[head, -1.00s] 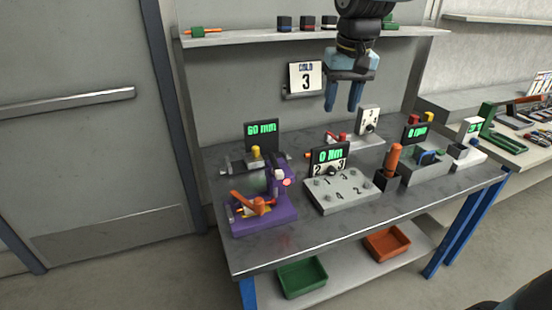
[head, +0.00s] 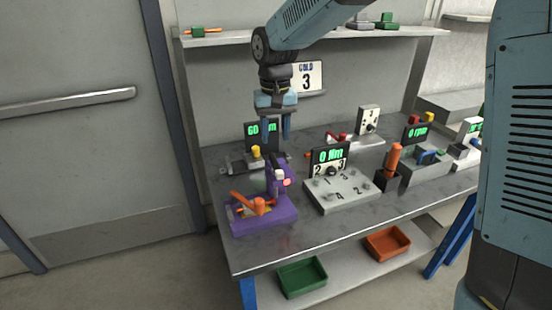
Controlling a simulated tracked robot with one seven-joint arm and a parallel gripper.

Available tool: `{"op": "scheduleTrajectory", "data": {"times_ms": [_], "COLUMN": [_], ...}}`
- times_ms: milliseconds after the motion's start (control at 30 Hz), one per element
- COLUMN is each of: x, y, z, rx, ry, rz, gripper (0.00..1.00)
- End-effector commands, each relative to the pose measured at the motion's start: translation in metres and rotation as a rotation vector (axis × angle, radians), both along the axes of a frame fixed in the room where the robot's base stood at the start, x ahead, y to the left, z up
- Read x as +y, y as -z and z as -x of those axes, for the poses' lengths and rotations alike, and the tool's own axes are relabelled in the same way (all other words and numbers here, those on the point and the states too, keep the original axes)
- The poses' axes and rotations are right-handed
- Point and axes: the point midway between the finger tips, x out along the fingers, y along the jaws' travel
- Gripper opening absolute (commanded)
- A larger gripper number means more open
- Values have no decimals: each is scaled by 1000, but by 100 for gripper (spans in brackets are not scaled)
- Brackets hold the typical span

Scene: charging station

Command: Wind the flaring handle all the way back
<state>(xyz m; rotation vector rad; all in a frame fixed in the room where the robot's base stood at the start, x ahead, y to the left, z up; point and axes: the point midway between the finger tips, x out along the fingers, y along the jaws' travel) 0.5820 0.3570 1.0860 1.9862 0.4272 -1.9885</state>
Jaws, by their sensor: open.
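A purple device (head: 265,217) stands at the front left of the workbench. No label tells whether this is the flaring handle. My gripper (head: 275,133) is open and empty, with its fingers pointing down. In the picture it is above the purple device, in front of the "60 mm" display (head: 259,131), which it partly covers.
The grey workbench (head: 335,240) also holds a grey slide with a yellow knob (head: 255,152), a numbered block (head: 345,192) and an upright orange handle (head: 393,160). A "COLD 3" sign (head: 308,78) is behind. My own body covers the right side.

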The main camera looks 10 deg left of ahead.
Motion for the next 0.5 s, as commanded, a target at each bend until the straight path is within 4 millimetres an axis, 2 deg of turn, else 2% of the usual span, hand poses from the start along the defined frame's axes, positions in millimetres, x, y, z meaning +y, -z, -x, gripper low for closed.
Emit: {"op": "scheduleTrajectory", "data": {"times_ms": [300,500], "x": [0,0], "y": [55,76], "z": [0,0], "rx": [2,1], "ry": [1,0], "rz": [1,0], "gripper": [45,45]}}
